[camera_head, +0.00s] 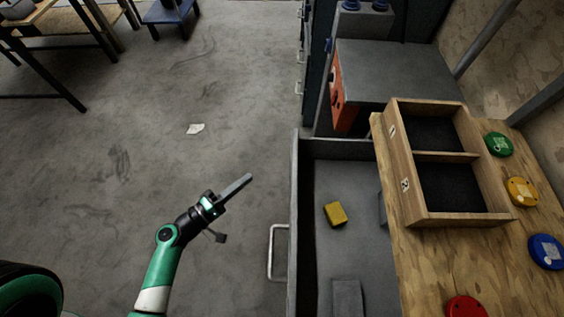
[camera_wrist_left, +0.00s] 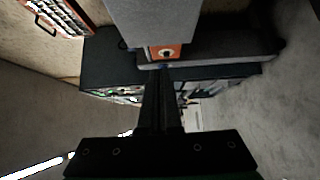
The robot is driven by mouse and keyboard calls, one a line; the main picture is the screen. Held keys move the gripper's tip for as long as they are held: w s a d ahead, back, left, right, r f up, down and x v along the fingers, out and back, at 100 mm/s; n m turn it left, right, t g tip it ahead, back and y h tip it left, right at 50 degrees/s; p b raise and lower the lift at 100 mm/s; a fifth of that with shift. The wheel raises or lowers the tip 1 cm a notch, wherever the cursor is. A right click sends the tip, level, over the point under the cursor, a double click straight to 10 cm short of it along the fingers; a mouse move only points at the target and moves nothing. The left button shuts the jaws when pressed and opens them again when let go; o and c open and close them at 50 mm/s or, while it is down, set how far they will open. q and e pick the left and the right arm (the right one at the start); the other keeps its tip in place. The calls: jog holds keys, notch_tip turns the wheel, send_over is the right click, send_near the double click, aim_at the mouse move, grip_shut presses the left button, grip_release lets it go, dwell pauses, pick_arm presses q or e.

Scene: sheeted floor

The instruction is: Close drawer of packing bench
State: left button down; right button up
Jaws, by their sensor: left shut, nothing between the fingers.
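The packing bench (camera_head: 440,265) has a wooden top on the right in the head view. Its grey drawer (camera_head: 330,180) is pulled out to the left, with a yellow block (camera_head: 335,213) and a grey flat piece (camera_head: 347,297) inside. The drawer's pale handle (camera_head: 271,252) is on its left front face. My left gripper (camera_head: 249,178) is shut and empty, left of the drawer front and apart from it, up and left of the handle. Its shut fingers (camera_wrist_left: 163,75) also show in the left wrist view. My right gripper is not in view.
A wooden two-compartment box (camera_head: 407,184) stands on the bench top, beside green (camera_head: 499,144), yellow (camera_head: 522,191), blue (camera_head: 546,251) and red (camera_head: 466,307) discs. A grey cabinet (camera_head: 395,70) stands behind the drawer. The floor to the left is mostly clear.

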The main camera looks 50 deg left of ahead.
pick_arm(q)
jog(key=w+d, duration=0.2)
jog(key=w, duration=0.9)
jog(key=shift+w+d, duration=0.2)
jog(key=shift+w, duration=0.05)
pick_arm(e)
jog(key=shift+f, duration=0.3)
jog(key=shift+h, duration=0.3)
